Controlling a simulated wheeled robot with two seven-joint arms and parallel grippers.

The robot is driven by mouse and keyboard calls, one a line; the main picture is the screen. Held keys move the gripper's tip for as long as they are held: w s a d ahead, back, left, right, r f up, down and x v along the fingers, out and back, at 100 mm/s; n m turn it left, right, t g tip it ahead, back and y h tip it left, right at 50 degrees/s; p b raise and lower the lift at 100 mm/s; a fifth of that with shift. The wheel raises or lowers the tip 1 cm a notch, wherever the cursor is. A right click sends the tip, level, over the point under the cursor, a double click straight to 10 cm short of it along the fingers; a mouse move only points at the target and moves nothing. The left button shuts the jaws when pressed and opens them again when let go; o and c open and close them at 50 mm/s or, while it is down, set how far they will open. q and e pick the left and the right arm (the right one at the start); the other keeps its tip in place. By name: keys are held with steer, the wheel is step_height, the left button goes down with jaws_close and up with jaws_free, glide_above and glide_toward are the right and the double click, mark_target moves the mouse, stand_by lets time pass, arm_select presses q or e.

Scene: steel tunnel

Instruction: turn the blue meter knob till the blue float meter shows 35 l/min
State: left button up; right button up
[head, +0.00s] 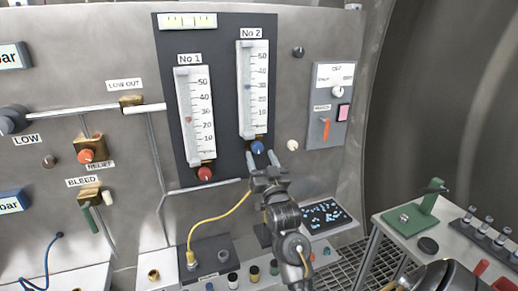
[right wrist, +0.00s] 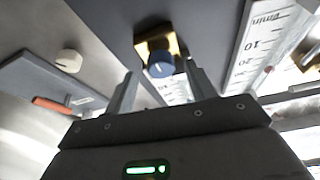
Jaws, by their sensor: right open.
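The blue meter knob (head: 258,148) sits at the foot of the No 2 float meter (head: 254,92) on the dark panel. The blue float (head: 247,87) stands near the 30 mark. My right gripper (head: 263,159) is open just below and in front of the knob. In the right wrist view the blue knob (right wrist: 160,66) shows between the two open fingers (right wrist: 160,85), on a brass block; I cannot tell whether the fingertips reach beside it. My left gripper is not in view.
The No 1 meter (head: 197,112) with its red knob (head: 205,174) is close on the left. A cream knob (head: 292,145) is close on the right. A yellow cable (head: 222,218) hangs below. A tray of blue pieces (head: 325,216) lies on the shelf.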

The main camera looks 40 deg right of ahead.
mark_target(257, 148)
steer(key=shift+p+x, duration=0.3)
steer(key=shift+x, duration=1.1)
steer(key=shift+c, duration=0.5)
steer(key=c, duration=0.9)
steer(key=shift+a+r+m+h+p, duration=0.15)
steer(key=shift+m+h+p, duration=0.35)
steer(key=shift+m, duration=0.7)
steer(key=shift+m+g+h, duration=0.5)
steer(key=shift+m+g, duration=0.1)
steer(key=shift+m, duration=0.4)
steer(key=o, duration=1)
